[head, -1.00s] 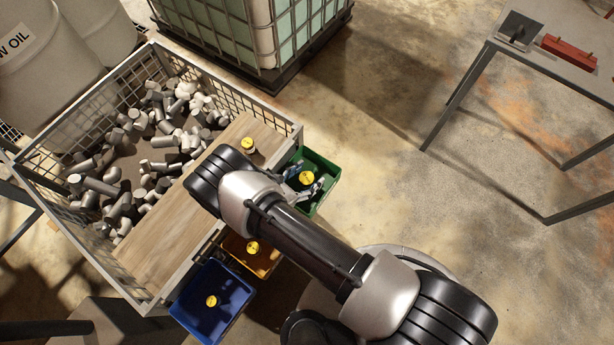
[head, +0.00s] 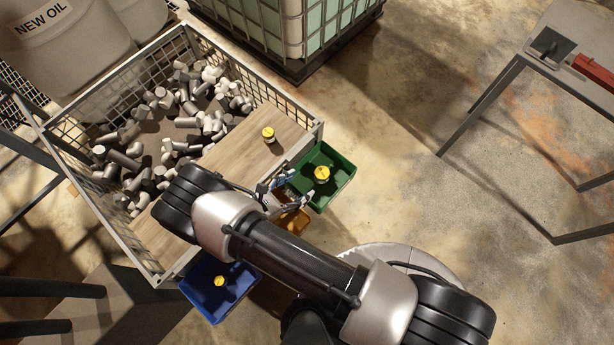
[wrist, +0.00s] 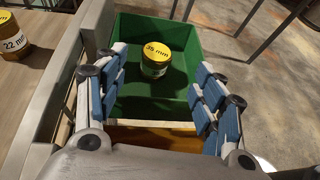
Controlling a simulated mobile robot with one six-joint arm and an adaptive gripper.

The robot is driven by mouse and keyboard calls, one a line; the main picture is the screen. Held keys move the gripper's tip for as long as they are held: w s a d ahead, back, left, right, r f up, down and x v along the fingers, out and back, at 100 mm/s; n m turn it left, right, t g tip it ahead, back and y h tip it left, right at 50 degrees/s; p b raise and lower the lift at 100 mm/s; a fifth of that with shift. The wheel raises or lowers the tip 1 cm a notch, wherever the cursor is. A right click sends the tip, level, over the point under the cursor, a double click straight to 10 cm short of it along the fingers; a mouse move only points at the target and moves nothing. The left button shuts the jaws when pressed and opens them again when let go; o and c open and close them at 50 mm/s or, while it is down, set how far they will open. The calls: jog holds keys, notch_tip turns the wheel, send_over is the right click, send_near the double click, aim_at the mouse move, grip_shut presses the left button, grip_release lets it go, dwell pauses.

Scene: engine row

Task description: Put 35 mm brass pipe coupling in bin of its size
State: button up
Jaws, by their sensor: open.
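The 35 mm brass pipe coupling (wrist: 155,63) has a yellow top label reading "35 mm". It stands upright on the floor of the green bin (wrist: 188,109), apart from the walls I can see. In the head view the coupling (head: 321,173) also shows in the green bin (head: 342,188). My gripper (wrist: 161,64) is open, its blue-padded fingers apart on either side of the coupling in the wrist view. In the head view my gripper (head: 281,186) is left of the coupling, by the bin's near-left edge, and holds nothing.
A 22 mm coupling (wrist: 13,42) stands on the wooden board (head: 238,146). The blue bin (head: 200,292) holds another yellow-topped piece (head: 219,281). The orange bin (head: 296,222) is mostly hidden by my arm. A mesh crate (head: 84,208) holds grey fittings.

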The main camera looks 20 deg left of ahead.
jog(key=shift+s+a+r, duration=0.1)
jog(key=shift+s, duration=0.1)
jog(key=shift+r, duration=0.1)
jog(key=w+d+r+m+g+h, duration=0.1)
jog(key=w+d+r+m+g, duration=0.15)
jog(key=r, duration=0.45)
jog(key=w+d+r+m+g, duration=0.2)
jog(key=w+r+m, duration=0.15)
jog(key=r, duration=0.35)
jog(key=w+d+r+m+g+h, duration=0.1)
jog(key=w+d+r+m+g, duration=0.1)
jog(key=r+m+g, duration=0.3)
jog(key=d+r+m+y, duration=0.1)
jog(key=d+r+m, duration=0.35)
jog(key=r, duration=0.35)
jog(key=d+r+m+y, duration=0.2)
jog(key=d+r+m, duration=0.1)
jog(key=d+r, duration=0.35)
jog(key=s+d+r+m+t+y, duration=0.2)
jog(key=s+d+r+m+y, duration=0.3)
jog(key=s+d+r+m, duration=0.6)
notch_tip(320, 180, up, 2)
jog(key=shift+s+d+r+y, duration=0.1)
jog(key=shift+s+d+y, duration=0.25)
jog(key=shift+s, duration=0.75)
